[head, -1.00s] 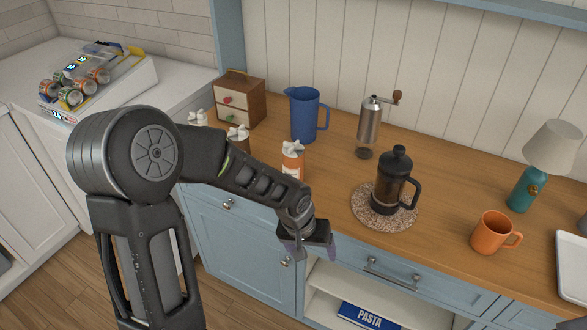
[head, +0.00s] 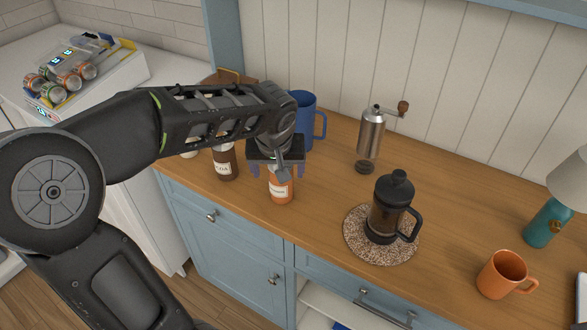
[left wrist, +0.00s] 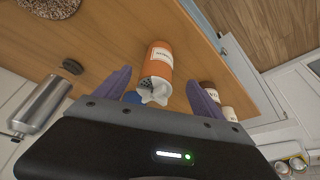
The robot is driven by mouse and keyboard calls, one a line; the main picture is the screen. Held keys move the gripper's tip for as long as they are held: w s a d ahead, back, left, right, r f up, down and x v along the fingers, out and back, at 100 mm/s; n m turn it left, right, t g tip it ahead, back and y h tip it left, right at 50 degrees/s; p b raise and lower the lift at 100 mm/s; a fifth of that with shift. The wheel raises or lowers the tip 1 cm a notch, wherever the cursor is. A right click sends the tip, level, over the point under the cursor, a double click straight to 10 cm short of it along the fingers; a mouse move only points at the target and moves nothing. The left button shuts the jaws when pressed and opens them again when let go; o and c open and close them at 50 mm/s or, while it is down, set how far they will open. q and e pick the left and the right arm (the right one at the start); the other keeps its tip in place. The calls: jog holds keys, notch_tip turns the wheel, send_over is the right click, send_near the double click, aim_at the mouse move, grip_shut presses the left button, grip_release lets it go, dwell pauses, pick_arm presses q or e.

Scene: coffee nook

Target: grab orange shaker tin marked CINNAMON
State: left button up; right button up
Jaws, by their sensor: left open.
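The orange shaker tin (head: 281,190) stands upright on the wooden counter with a white label facing front; its lettering is too small to read surely. In the left wrist view the tin (left wrist: 159,62) shows its perforated top and a whitish cap piece, between the two purple fingers. My left gripper (head: 280,168) is open, just above and around the top of the tin, and holds nothing. The gripper hides the tin's top in the head view. In the left wrist view the open fingers (left wrist: 158,92) lie on either side of the tin, apart from it. My right gripper is not in view.
A brown shaker (head: 226,164) stands left of the tin, with another partly hidden shaker beyond it. A blue pitcher (head: 304,112) stands behind. A French press (head: 387,210) on a round mat (head: 352,236), a grinder (head: 370,135) and an orange mug (head: 500,275) stand to the right.

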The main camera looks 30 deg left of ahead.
pick_arm(q)
jog(key=shift+w, duration=0.45)
jog(key=shift+s+r, duration=0.1)
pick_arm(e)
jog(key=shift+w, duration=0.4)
pick_arm(q)
jog(key=shift+x, duration=1.35)
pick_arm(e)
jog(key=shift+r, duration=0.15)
pick_arm(q)
jog(key=shift+f+p, duration=0.3)
jog(key=shift+p, duration=0.05)
jog(key=p+x, duration=0.1)
jog(key=x, duration=0.3)
jog(key=shift+w+a+f, duration=0.1)
jog(key=shift+w+f, duration=0.1)
jog(key=shift+f, duration=0.05)
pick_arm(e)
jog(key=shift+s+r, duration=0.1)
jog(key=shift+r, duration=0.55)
